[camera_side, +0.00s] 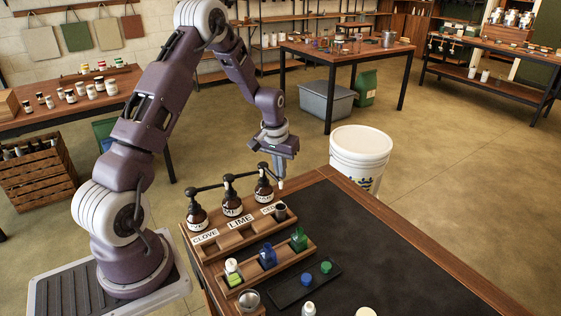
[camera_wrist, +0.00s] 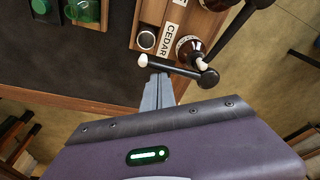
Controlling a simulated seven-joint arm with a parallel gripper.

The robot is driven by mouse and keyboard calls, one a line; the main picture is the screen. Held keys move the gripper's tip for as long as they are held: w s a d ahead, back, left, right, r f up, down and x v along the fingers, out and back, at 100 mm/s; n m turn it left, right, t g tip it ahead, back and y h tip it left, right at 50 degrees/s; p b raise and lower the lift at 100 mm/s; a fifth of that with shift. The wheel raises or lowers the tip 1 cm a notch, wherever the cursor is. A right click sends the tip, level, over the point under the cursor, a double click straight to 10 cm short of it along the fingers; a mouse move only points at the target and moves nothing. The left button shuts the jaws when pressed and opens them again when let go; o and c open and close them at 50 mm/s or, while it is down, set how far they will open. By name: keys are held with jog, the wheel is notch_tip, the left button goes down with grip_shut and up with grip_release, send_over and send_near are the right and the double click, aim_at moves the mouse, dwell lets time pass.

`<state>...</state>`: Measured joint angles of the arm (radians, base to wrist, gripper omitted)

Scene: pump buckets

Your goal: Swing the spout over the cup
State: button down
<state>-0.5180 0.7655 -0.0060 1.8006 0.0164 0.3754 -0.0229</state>
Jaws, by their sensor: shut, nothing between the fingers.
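Three brown pump bottles stand in a wooden rack with the labels CLOVE, LIME and CEDAR. The CEDAR bottle (camera_side: 263,190) is rightmost, nearest my gripper; it also shows in the wrist view (camera_wrist: 188,47). Its black spout (camera_wrist: 175,68) runs from the pump head to a white tip beside the cup's rim, which looks just short of the opening. A small dark cup (camera_side: 280,212) sits in the rack by the CEDAR label; its round opening shows in the wrist view (camera_wrist: 146,40). My gripper (camera_wrist: 158,77) is shut and empty, fingertips right beside the spout; contact cannot be told.
A lower rack (camera_side: 240,284) holds small blue and green containers. A black tray (camera_side: 300,292) lies on the dark tabletop, which is clear to the right. A white bucket (camera_side: 360,150) stands beyond the table.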

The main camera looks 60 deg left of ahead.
jog(key=shift+w+r, duration=0.6)
jog(key=shift+r, duration=3)
jog(key=s+d+r+m+t, duration=0.1)
jog(key=s+d+r, duration=0.2)
jog(key=d+r, duration=0.25)
jog(key=s+d+r+m, duration=0.1)
jog(key=s+d+r, duration=0.2)
jog(key=d+r, duration=0.3)
jog(key=s+d+r+m+t, duration=0.1)
jog(key=s+d, duration=0.2)
jog(key=s, duration=0.4)
jog(key=s+d+r+m, duration=0.1)
jog(key=s+d, duration=0.3)
jog(key=s, duration=0.4)
jog(key=s+d+r+m+t+h, duration=0.1)
jog(key=s+d+r+m, duration=0.1)
jog(key=s, duration=0.5)
jog(key=shift+s+d+r+t, duration=0.25)
jog(key=shift+d+r, duration=0.2)
jog(key=shift+d, duration=0.8)
